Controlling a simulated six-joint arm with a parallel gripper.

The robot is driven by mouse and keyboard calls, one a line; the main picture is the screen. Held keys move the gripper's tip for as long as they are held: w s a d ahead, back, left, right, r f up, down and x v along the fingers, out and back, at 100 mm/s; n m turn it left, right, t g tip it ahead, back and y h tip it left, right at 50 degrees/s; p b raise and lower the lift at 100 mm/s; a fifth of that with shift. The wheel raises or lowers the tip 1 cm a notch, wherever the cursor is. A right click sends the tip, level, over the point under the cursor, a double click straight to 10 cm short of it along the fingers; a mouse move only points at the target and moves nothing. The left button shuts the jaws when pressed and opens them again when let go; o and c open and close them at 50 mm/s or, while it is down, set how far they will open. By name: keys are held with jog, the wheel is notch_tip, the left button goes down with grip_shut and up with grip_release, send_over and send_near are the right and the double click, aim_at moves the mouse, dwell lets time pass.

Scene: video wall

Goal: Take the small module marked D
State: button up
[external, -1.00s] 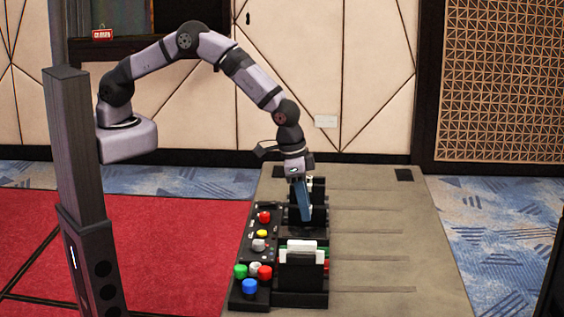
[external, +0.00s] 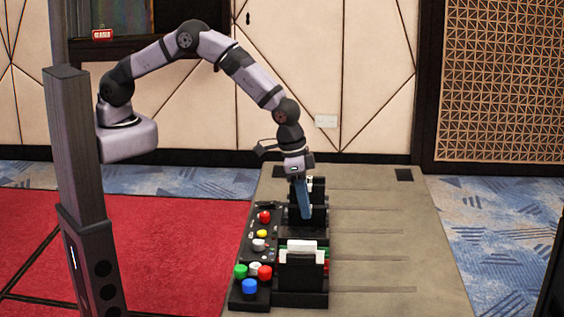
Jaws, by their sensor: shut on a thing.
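My gripper (external: 300,180) points down over the far part of the black rack and is shut on a slim blue module (external: 304,202). The module stands nearly upright, slightly tilted, with its lower end at the far black holder (external: 319,214). I cannot tell whether it is still seated there. No letter D is readable on any module at this size. The fingertips are small and partly hidden by the module.
A nearer black holder (external: 301,279) carries white, green and red pieces. Left of the holders, a black panel (external: 262,294) bears several coloured knobs. The grey-brown table (external: 385,250) is clear to the right.

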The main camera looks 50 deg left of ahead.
jog(key=shift+r+p, duration=1.65)
jog(key=shift+r, duration=1.05)
grip_shut()
